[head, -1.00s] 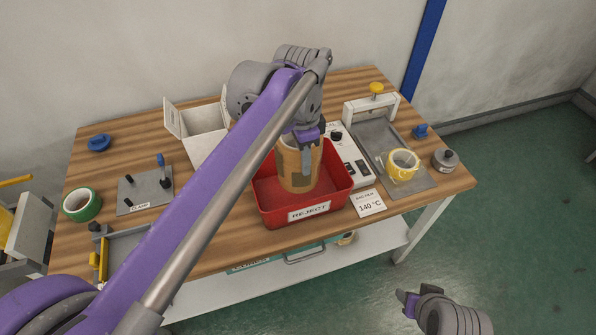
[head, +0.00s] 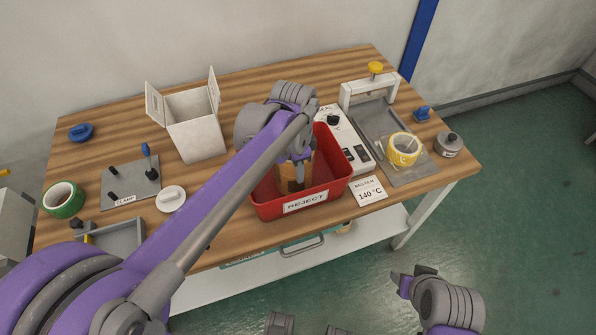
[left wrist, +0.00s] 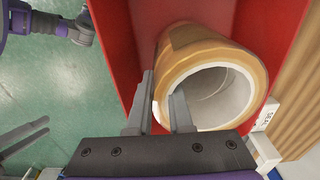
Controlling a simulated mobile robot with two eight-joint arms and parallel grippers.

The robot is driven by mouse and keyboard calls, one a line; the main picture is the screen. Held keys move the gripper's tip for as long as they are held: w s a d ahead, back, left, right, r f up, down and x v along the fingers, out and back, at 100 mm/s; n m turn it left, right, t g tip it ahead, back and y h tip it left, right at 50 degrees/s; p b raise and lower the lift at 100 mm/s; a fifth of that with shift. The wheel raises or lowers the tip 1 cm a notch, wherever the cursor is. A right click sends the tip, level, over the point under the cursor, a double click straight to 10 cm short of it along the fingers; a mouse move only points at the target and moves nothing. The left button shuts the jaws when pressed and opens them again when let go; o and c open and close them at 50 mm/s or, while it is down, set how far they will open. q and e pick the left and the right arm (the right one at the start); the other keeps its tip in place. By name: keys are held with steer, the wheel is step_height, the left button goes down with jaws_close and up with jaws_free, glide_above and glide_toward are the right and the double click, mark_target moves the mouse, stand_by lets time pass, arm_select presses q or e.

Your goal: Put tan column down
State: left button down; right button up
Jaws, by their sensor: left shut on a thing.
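The tan column (head: 296,176) is a hollow tan cylinder with a pale lining. It stands inside the red REJECT bin (head: 304,203), partly hidden by my arm and the bin wall. In the left wrist view the column (left wrist: 243,62) shows its open end, with the bin's red wall (left wrist: 118,40) beside it. My left gripper (head: 297,185) is shut on the column's wall, with one finger inside the rim and one outside in the left wrist view (left wrist: 160,112). Whether the column touches the bin floor is hidden. My right gripper (head: 403,288) is off the table's front; its jaw opening is unclear.
A white open box (head: 196,138) stands behind left. A white control unit (head: 343,140) and a press (head: 369,98) with yellow tape (head: 403,149) are close on the bin's right. A 140 °C card (head: 369,191) lies beside the bin. Green tape (head: 63,200) is at far left.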

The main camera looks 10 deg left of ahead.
arm_select(q)
steer(key=shift+f, duration=0.45)
steer(key=c, duration=0.8)
jaws_free()
steer(key=r, duration=0.4)
steer(key=r+p, duration=0.1)
steer(key=r, duration=0.7)
steer(key=shift+s+a+r, duration=0.15)
steer(key=shift+a, duration=0.1)
